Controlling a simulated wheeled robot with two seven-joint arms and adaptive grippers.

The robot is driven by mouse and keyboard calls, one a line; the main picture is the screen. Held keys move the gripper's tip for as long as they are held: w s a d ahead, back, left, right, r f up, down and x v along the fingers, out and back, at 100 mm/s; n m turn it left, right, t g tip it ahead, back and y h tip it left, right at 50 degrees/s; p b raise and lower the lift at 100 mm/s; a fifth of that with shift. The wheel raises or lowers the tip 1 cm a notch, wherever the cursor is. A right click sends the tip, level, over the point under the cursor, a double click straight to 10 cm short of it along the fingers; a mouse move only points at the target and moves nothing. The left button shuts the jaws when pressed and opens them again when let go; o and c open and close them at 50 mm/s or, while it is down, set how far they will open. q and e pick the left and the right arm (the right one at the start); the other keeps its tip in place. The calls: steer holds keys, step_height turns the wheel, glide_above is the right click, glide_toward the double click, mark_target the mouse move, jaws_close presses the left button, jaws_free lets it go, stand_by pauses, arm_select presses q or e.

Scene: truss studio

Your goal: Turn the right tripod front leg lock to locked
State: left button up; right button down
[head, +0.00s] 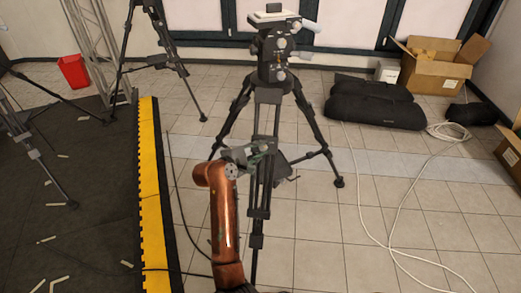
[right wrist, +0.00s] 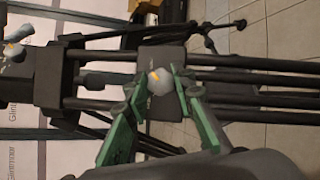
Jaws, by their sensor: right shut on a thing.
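The tripod (head: 268,96) stands upright in the middle of the head view, with its black legs spread on the tiles. My right gripper (head: 266,150) reaches its front leg from below. In the right wrist view, the green fingers of my right gripper (right wrist: 160,78) are shut on the front leg lock (right wrist: 160,83), a small grey rounded knob with a yellow mark. A dark block on the leg (right wrist: 163,57) lies behind it. I cannot tell the lock's setting. My left gripper is not in view.
Other tripods (head: 155,50) stand at the left, near a red bin (head: 73,71). A yellow-edged dark mat (head: 150,190) lies left of my arm. Black bags (head: 372,103), a cardboard box (head: 440,65) and a white cable (head: 395,215) lie at the right. Tiles right of the tripod are mostly clear.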

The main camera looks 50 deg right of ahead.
steer(key=shift+w+a, duration=0.1)
steer(key=c, duration=1.8)
jaws_free()
steer(key=shift+c, duration=0.2)
steer(key=shift+o, duration=1.1)
steer(key=v, duration=1.2)
